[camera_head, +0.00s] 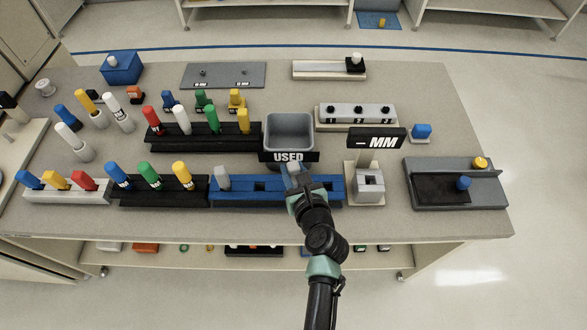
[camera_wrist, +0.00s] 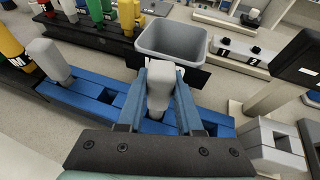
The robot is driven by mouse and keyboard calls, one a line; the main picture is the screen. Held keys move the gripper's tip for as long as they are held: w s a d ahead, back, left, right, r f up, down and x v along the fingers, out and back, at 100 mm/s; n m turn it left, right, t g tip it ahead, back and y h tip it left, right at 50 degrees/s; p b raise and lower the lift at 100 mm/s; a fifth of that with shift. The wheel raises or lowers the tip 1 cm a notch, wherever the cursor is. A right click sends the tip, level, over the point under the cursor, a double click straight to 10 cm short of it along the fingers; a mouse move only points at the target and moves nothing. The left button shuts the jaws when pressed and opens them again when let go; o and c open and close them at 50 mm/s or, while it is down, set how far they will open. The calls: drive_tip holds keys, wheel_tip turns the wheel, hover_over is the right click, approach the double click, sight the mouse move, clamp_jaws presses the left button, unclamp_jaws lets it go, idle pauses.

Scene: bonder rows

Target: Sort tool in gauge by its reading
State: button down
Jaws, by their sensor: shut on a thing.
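My gripper (camera_head: 294,180) is shut on a pale grey tool (camera_wrist: 161,88) over the blue rack (camera_head: 326,188). I cannot tell whether the tool's lower end is still in a rack slot. Another grey tool (camera_head: 222,179) stands upright at the rack's left end; it also shows in the wrist view (camera_wrist: 50,60). The gauge (camera_head: 369,186), a grey block with an opening, stands just right of the rack. Its black display (camera_head: 376,139) reads "– MM". The grey bin (camera_head: 290,130) labelled "USED" is behind my gripper, and its visible inside looks empty.
Black racks with coloured-handled tools (camera_head: 160,192) stand left of the blue rack. A grey tray (camera_head: 484,189) with a blue and a yellow knob lies at right. A grey mat (camera_head: 224,76) with two marked spots lies at the back. Bare tabletop shows behind the bin.

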drive_tip(key=shift+f+b, duration=0.45)
drive_tip(key=shift+f, duration=0.2)
drive_tip(key=c, duration=0.5)
unclamp_jaws()
drive_tip(key=shift+s, duration=0.1)
drive_tip(key=v, duration=1.2)
drive_tip(key=shift+s+r, duration=0.2)
drive_tip(key=shift+s, duration=0.1)
drive_tip(key=shift+d, duration=0.1)
